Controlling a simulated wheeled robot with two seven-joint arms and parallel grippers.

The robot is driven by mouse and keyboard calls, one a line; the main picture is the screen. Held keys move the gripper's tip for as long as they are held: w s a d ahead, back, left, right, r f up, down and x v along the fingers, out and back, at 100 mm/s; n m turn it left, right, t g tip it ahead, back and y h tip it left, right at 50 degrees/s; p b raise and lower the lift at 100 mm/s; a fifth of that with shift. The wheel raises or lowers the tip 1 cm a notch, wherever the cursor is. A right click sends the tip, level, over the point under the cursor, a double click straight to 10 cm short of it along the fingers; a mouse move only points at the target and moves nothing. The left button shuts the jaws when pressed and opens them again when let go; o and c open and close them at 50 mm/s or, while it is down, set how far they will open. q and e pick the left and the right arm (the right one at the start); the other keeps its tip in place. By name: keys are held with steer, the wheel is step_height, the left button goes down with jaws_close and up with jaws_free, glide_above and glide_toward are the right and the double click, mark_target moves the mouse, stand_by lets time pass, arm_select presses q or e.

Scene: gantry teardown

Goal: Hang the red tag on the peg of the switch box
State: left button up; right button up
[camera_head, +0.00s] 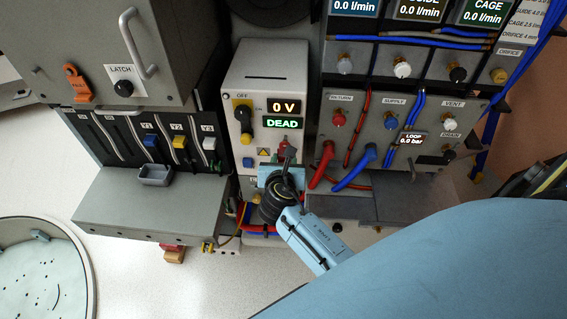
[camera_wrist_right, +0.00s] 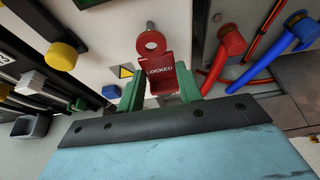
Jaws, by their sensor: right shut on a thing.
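The red tag (camera_wrist_right: 160,74), marked LOCKED and with a round ring at its top, is held between the green fingers of my right gripper (camera_wrist_right: 160,92). It stands upright in front of the white switch box (camera_wrist_right: 110,28). The small metal peg (camera_wrist_right: 150,26) shows just above the ring; I cannot tell whether it passes through the hole. In the head view the switch box (camera_head: 235,80) reads 0 V and DEAD, with its yellow-and-black knob at OFF. My right gripper (camera_head: 287,160) is at its lower right and covers most of the tag. My left gripper is out of view.
A grey LATCH cabinet (camera_head: 180,40) and a grey shelf (camera_head: 150,203) with a small tray (camera_head: 156,174) are to the left. A round bin (camera_head: 92,260) stands lower left.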

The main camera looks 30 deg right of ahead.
steer(key=shift+w+d, duration=0.45)
steer(key=shift+w, duration=0.15)
stand_by(0.6)
steer(key=shift+w+d, duration=0.1)
steer(key=shift+w, duration=0.05)
stand_by(0.3)
steer(key=shift+w+d+p, duration=0.25)
steer(key=shift+w+p, duration=0.05)
steer(key=shift+w, duration=0.05)
steer(key=o, duration=1.1)
steer(key=shift+o, duration=0.2)
steer(key=f+p+v, duration=0.1)
steer(key=p+v, duration=0.2)
steer(key=v, duration=1.4)
steer(key=shift+s+a+f, duration=0.25)
